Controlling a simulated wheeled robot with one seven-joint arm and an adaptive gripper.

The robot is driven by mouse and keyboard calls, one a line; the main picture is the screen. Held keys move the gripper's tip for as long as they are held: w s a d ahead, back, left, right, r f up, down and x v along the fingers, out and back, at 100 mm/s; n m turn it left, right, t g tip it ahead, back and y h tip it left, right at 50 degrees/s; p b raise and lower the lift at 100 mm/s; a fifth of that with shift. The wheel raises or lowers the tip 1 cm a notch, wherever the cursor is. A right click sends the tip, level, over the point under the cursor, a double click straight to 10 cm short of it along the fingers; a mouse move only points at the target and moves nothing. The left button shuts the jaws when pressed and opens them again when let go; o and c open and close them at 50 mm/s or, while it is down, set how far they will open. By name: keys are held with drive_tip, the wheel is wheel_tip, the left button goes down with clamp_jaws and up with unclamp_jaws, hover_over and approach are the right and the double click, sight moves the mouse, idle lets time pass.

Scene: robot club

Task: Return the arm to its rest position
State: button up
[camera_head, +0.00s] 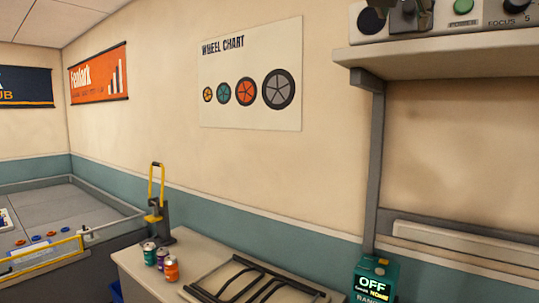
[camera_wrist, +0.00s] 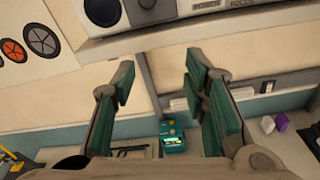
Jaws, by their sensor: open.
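My gripper (camera_wrist: 157,85) shows in the wrist view with its two green-padded fingers spread wide apart. Nothing is between the fingers, only the wall and shelf beyond them. It is clear of the surfaces in view.
A shelf (camera_head: 450,62) with a control panel juts out at the upper right. Below are a counter (camera_head: 140,270) with several cans (camera_head: 171,268), a yellow-handled press (camera_head: 157,205), a black rack (camera_head: 255,284) and a green box reading OFF (camera_head: 376,278). A wheel chart (camera_head: 250,110) hangs on the wall.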

drive_tip(key=s+f+m+g+y, duration=0.2)
drive_tip(key=s+f+m, duration=0.3)
drive_tip(key=f, duration=0.9)
drive_tip(key=s+f+m+g+y, duration=0.3)
drive_tip(key=s+f+m+y, duration=0.1)
drive_tip(key=f+m, duration=0.8)
drive_tip(key=s+f+m+g+y, duration=0.3)
drive_tip(key=s+f+m, duration=0.4)
drive_tip(key=f, duration=0.9)
drive_tip(key=shift+a+f+m+y, duration=0.2)
drive_tip(key=shift+f+m+y, duration=0.1)
drive_tip(key=shift+m, duration=0.9)
